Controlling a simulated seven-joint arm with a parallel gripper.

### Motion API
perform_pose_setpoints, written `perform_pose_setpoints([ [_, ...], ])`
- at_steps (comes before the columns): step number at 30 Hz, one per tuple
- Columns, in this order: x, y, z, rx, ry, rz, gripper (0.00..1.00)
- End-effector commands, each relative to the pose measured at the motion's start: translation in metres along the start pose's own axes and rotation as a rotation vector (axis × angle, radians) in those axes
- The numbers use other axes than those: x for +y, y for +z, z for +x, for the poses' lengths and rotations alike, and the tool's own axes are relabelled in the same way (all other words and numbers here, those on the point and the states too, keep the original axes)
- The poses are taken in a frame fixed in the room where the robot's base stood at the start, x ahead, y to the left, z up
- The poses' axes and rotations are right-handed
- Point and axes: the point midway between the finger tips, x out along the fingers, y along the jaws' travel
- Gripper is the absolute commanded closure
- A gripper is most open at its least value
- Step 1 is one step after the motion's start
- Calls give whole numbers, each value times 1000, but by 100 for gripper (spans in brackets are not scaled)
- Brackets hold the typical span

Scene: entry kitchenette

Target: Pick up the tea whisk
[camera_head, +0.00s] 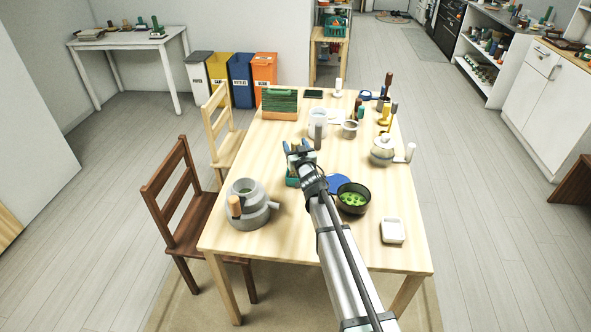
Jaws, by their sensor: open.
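I cannot pick out the tea whisk with certainty among the small items on the wooden table (290,240). My gripper (297,147) is above the middle of the table, its blue-tipped fingers apart, with nothing visible between them. A teal container (292,181) shows partly beneath my gripper, and my arm hides part of it and the table there. A grey upright piece (318,138) stands just right of the fingers, in front of a white mug (317,117). Several small upright items, yellow (384,116), green and brown, stand at the far right of the table.
A grey pot (248,208) stands front left. A dark bowl with green contents (352,199) and a blue disc (337,183) are right of my arm. A lidded jar (382,152), white box (393,231) and green rack (280,103) also stand here. Chairs (184,205) line the left.

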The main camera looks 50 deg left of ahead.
Motion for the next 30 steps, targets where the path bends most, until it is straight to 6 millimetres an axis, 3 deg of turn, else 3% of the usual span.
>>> perform_pose_setpoints([
  [5,0,0,-1,0,0,0,38],
  [22,0,0,-1,0,0,0,92],
  [30,0,-1,-1,0,0,0,93],
])
